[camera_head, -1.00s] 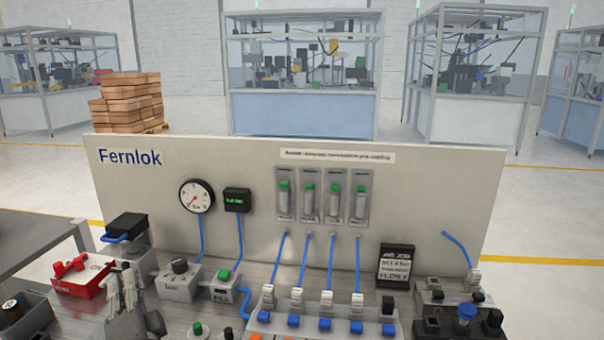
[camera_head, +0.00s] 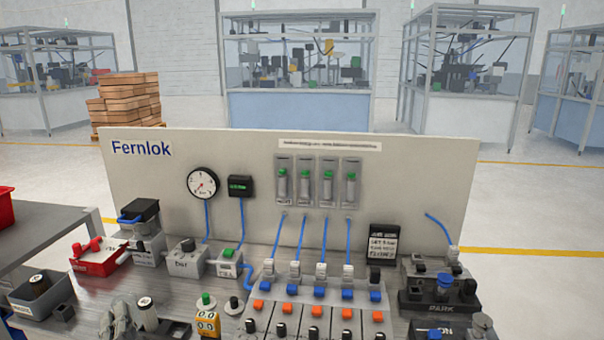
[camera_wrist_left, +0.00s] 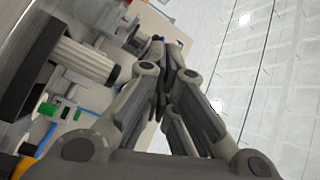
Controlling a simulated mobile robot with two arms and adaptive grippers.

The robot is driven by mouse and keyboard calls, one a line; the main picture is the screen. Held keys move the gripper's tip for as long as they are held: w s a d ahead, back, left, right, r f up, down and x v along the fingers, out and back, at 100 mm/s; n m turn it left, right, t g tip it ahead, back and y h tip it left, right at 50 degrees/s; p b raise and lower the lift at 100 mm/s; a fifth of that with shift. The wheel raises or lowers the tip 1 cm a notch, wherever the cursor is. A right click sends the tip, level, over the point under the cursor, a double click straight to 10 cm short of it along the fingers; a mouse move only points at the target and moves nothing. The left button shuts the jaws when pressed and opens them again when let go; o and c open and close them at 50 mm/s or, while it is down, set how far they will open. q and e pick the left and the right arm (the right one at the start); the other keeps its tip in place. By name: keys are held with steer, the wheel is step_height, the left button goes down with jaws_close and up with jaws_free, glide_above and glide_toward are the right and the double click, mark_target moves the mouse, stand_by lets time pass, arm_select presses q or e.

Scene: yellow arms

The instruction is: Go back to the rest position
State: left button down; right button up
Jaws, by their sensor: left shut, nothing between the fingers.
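My right gripper is in neither view.
The Fernlok panel (camera_head: 240,235) stands behind the bench. A valve row (camera_head: 315,308) fills the middle; a PARK unit (camera_head: 440,300) is at right.

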arm_select(q)
steer(key=s+d+f+n+g+h, duration=0.2)
steer(key=s+d+f+g+h, duration=0.2)
steer(key=s+f, duration=0.45)
steer(key=s+d+f+n+g+h, duration=0.2)
steer(key=s+d+f+g+h, duration=0.3)
steer(key=f, duration=0.6)
steer(key=s+d+f+g+h, duration=0.1)
steer(key=s+d+f, duration=0.15)
steer(key=s, duration=0.35)
steer(key=s+d+f+g+h, duration=0.1)
steer(key=s+d+f+g, duration=0.15)
steer(key=s, duration=0.35)
step_height(320, 180, down, 24)
steer(key=s+p, duration=0.1)
steer(key=p, duration=0.1)
steer(key=s+a+f+g, duration=0.1)
steer(key=s+a+f, duration=0.1)
steer(key=s+f, duration=0.5)
steer(key=s+a+f+p, duration=0.1)
steer(key=s+f, duration=0.6)
steer(key=s, duration=0.3)
steer(key=shift+a+f+g, duration=0.2)
steer(key=shift+a+g, duration=0.15)
steer(key=shift+a, duration=0.05)
